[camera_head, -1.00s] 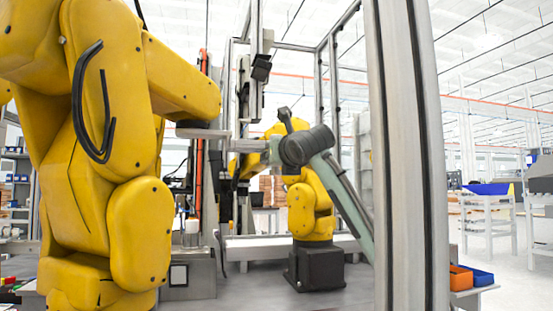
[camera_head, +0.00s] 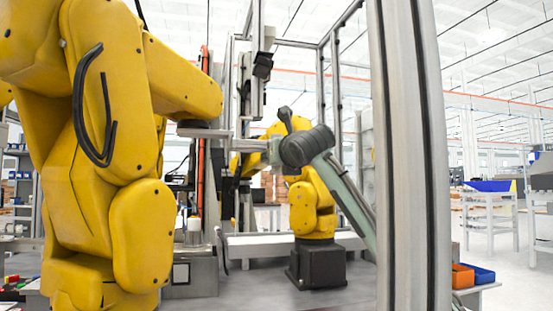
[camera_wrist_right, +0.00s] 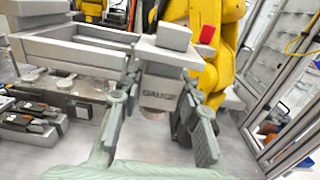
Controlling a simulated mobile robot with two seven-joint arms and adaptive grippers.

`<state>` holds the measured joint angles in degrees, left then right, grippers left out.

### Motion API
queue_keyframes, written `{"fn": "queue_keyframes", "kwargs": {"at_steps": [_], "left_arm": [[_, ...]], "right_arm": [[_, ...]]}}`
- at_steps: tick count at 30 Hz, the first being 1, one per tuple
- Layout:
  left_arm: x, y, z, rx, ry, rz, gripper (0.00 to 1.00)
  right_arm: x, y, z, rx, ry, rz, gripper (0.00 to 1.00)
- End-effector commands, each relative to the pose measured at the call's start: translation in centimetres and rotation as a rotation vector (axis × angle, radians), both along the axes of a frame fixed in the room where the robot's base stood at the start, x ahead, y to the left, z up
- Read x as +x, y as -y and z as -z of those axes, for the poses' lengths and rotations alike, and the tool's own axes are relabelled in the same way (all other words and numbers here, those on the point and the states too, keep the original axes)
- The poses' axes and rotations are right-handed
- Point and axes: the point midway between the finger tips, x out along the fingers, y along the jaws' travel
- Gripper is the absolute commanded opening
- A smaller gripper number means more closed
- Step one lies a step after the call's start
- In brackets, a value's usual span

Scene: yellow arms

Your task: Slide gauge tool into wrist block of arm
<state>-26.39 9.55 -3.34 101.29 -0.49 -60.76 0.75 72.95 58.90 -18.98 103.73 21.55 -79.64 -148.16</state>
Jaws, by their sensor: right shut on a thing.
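In the head view my right gripper (camera_head: 272,151) is beside the front yellow arm (camera_head: 125,180). A grey bar-like part (camera_head: 248,145) reaches from it towards the flat grey wrist block (camera_head: 203,132) under that arm's end. In this view the bar's left end appears close to the block; I cannot tell whether they touch. My left gripper is not in view.
A second yellow arm (camera_head: 316,205) stands on a dark base behind. A thick metal post (camera_head: 412,150) rises at the right. Orange (camera_head: 462,277) and blue (camera_head: 483,274) bins lie beyond it. Glazed cell framing (camera_wrist_right: 285,85) shows at the right of the wrist view.

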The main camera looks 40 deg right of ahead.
Motion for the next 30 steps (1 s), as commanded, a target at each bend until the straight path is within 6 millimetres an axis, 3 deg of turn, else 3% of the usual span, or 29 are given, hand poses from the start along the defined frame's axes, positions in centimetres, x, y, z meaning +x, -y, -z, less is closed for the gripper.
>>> {"fn": "queue_keyframes", "kwargs": {"at_steps": [30], "left_arm": [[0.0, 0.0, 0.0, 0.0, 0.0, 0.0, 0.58]], "right_arm": [[1.3, -2.5, -0.1, 0.001, 0.003, -0.001, 0.0]]}}
